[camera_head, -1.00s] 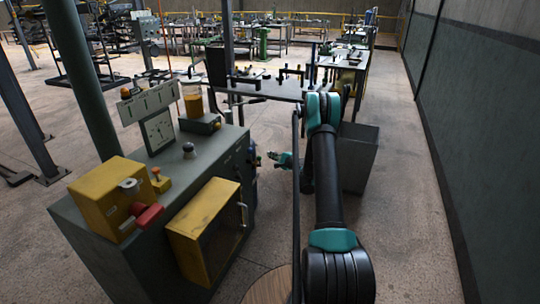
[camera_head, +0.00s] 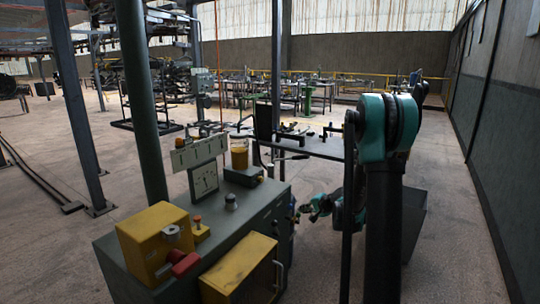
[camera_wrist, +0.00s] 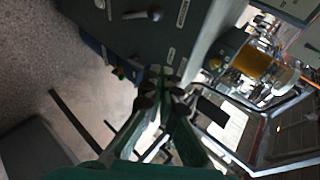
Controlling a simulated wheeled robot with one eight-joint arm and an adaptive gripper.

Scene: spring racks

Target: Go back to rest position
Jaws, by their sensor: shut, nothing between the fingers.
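My gripper (camera_head: 308,208) is small in the head view, beside the right side of the grey control cabinet (camera_head: 262,222). My raised dark arm with teal joints stands to the right of it and hides part of the view. In the wrist view my gripper (camera_wrist: 172,88) shows its fingers together with nothing between them. The cabinet's dark side panel (camera_wrist: 150,35) with levers and labels lies beyond the fingertips in that view.
On the cabinet are a yellow box (camera_head: 153,243) with a red knob, a gauge panel (camera_head: 203,180) and an amber jar (camera_head: 239,154). A dark bin (camera_head: 413,215) stands behind my arm. A workbench (camera_head: 315,146) is beyond. Open floor lies left of the cabinet.

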